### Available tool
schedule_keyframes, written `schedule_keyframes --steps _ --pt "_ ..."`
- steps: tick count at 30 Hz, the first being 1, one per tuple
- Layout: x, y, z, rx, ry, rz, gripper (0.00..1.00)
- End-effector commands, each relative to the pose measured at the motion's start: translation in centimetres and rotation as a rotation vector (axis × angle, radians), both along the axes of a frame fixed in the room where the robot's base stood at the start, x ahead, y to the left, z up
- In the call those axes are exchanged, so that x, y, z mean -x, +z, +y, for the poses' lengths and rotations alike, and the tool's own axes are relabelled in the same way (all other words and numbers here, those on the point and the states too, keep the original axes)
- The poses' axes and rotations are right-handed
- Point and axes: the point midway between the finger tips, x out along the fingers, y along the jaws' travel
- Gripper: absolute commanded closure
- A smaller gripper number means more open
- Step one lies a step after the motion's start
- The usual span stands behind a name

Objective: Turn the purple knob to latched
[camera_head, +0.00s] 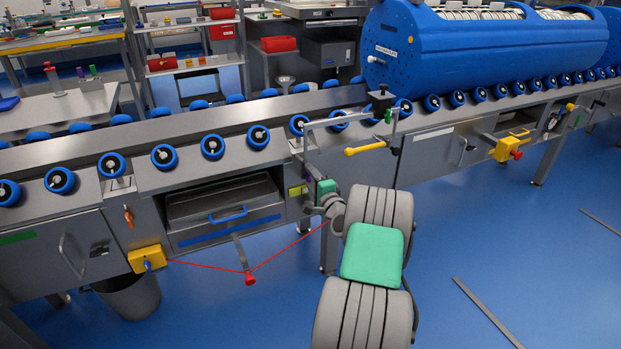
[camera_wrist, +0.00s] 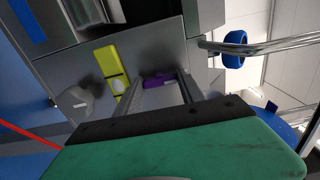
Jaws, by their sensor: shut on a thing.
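The purple knob (camera_wrist: 158,80) is on a grey metal panel in the wrist view, between the two fingers of my gripper (camera_wrist: 158,88). My gripper is shut on it. A small pale mark shows on the knob. A yellow plate (camera_wrist: 110,65) with a white spot is on the panel beside it. In the head view my gripper (camera_head: 309,187) reaches the conveyor's front panel from the right, and the knob is hidden there. The wrist view shows no label for the latched position that I can read.
A bent metal bar with a yellow-ended lever (camera_head: 364,148) sticks out above my gripper. A red cord with a red handle (camera_head: 250,279) hangs below left. A drawer (camera_head: 224,211) is left of my gripper. The blue floor (camera_head: 450,240) at right is mostly clear.

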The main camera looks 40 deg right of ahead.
Motion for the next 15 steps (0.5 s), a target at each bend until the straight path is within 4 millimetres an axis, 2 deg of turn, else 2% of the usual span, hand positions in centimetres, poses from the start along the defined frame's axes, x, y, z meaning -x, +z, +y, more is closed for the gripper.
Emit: schedule_keyframes --steps 2,3,10,15 --pt "0.03 -0.04 -0.01 -0.002 -0.001 -0.001 0.95" --pt "0.03 -0.04 -0.01 -0.002 -0.001 -0.001 0.51" --pt "0.02 -0.03 0.0 -0.001 0.0 0.0 0.32" --pt "0.01 -0.02 0.0 0.0 0.0 0.0 0.32"
